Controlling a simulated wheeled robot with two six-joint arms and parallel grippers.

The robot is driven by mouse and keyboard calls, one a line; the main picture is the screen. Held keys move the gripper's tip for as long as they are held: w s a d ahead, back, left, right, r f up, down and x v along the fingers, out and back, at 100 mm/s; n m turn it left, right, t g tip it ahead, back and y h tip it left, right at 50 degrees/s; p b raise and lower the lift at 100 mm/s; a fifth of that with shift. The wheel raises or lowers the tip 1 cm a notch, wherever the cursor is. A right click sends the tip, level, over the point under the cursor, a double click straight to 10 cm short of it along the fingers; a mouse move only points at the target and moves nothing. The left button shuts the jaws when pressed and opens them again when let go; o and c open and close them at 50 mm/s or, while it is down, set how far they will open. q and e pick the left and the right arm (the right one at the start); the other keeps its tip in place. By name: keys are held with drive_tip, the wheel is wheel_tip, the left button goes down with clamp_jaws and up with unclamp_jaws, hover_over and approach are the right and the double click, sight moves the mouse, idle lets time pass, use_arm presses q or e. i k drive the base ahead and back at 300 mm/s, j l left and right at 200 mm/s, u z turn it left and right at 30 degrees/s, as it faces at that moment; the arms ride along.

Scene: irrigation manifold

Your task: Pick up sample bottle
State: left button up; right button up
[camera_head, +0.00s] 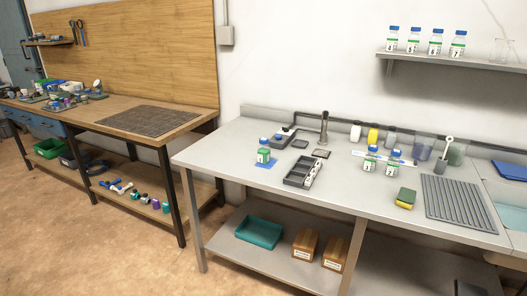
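Sample bottles with blue caps and white-and-green labels show in the head view. Two more sample bottles, one (370,160) left of the other (391,165), stand near the counter's middle. Several similar bottles, among them one at the left end (392,42), stand in a row on the wall shelf. Another blue cap (277,138) shows behind the mat; its body is partly hidden. Neither of my grippers is in view.
A grey compartment tray (303,171), a green-and-yellow sponge (405,198) and a ribbed drain mat (459,202) lie on the counter (335,205). Cups and containers line its back. The front left counter is clear. A wooden bench (125,115) stands left, beyond a floor gap.

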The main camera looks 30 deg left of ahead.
sight(264, 153)
drive_tip(key=i+j, duration=0.25)
drive_tip(key=j, duration=0.15)
drive_tip(key=i+j, duration=0.55)
drive_tip(key=j, duration=0.25)
